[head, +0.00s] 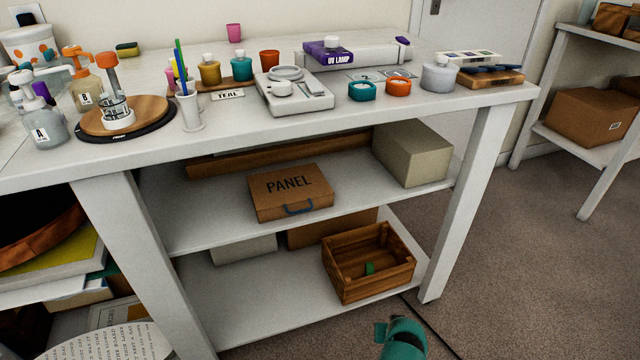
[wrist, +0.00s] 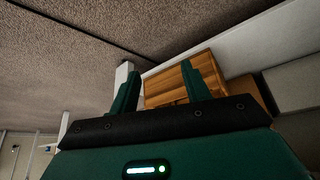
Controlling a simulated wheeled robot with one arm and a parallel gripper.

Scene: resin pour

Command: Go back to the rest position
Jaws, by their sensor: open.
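My gripper (wrist: 160,69) shows in the wrist view with its two green fingers apart and nothing between them. Beyond the fingers is the wooden crate (wrist: 212,75), seen tilted and partly covered by them. In the head view a teal part of my arm shows at the bottom edge, in front of the shelf unit and to the lower right of the wooden crate (head: 372,286). The fingers cannot be made out there. A small green thing (head: 369,268) lies in the crate.
The white workbench (head: 400,122) holds bottles, cups, a scale (head: 293,95) and a UV lamp box (head: 328,52). A PANEL box (head: 290,192) sits on the middle shelf. A bench leg (head: 468,200) stands right of the crate. Carpet (head: 540,270) on the right is clear.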

